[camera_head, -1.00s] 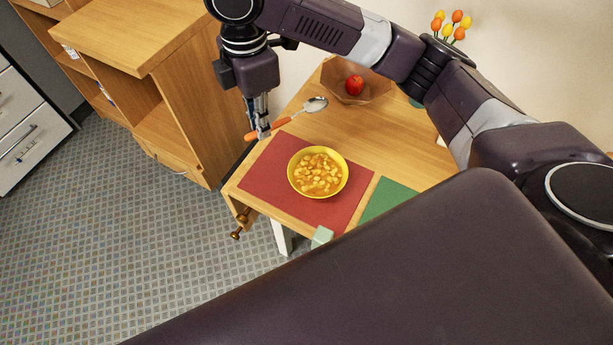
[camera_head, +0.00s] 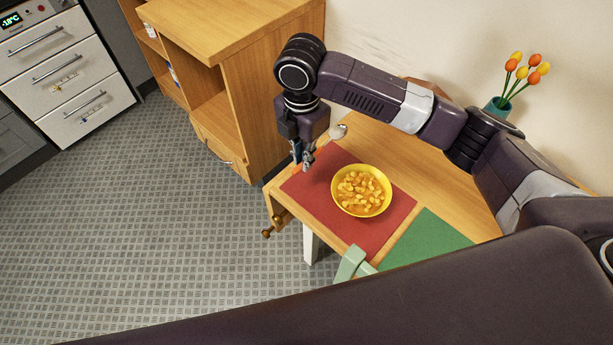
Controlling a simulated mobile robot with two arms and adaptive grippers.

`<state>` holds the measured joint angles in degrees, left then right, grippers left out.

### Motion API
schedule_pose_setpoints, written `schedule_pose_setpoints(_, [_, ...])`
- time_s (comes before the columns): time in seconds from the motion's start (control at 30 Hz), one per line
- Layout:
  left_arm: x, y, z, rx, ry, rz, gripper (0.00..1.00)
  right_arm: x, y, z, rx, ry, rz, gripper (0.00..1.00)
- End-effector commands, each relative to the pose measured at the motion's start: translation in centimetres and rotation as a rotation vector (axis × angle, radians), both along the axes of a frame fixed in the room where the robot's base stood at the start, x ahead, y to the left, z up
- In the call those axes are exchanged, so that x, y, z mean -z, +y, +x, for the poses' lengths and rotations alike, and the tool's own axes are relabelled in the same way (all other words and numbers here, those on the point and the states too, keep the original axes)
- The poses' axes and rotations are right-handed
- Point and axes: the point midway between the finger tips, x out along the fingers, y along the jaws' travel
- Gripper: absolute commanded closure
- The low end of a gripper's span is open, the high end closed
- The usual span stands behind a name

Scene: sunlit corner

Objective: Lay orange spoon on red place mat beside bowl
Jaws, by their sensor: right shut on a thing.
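The red place mat (camera_head: 318,195) lies on the wooden table, with a yellow bowl (camera_head: 361,190) of orange-yellow food on it. My right gripper (camera_head: 306,162) points down over the mat's far left edge, left of the bowl. It is shut on the orange spoon, whose grey metal head (camera_head: 338,131) shows to the right of and beyond the fingers. The orange handle is mostly hidden by the gripper. I cannot tell whether the spoon touches the mat. My left gripper is out of view.
A green mat (camera_head: 428,240) lies right of the red one. A vase (camera_head: 497,107) with orange and yellow tulips stands at the back right. A wooden cabinet (camera_head: 268,95) stands left of the table. A pale green object (camera_head: 350,263) is at the table's front edge. My arm crosses above the table's back.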

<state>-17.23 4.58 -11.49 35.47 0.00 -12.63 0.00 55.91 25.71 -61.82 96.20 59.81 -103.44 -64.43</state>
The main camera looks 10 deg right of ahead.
Motion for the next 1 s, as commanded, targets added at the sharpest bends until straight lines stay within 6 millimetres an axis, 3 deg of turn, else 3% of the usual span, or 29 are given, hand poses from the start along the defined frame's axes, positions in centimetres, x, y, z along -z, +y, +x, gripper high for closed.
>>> schedule_pose_setpoints(0.13, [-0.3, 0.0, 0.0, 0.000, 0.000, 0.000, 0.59, 3.1, -0.1, 0.0, 0.001, 0.002, -0.001, 1.00])
schedule_pose_setpoints(0.43, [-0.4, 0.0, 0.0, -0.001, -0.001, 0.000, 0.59, 5.7, 0.0, 0.0, 0.001, 0.001, -0.001, 1.00])
schedule_pose_setpoints(0.63, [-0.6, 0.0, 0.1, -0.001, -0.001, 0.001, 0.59, 8.6, 0.0, -0.1, 0.002, 0.001, -0.001, 1.00])
schedule_pose_setpoints(1.0, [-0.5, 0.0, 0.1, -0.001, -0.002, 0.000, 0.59, 9.1, 0.0, 0.0, 0.001, -0.001, -0.001, 1.00])
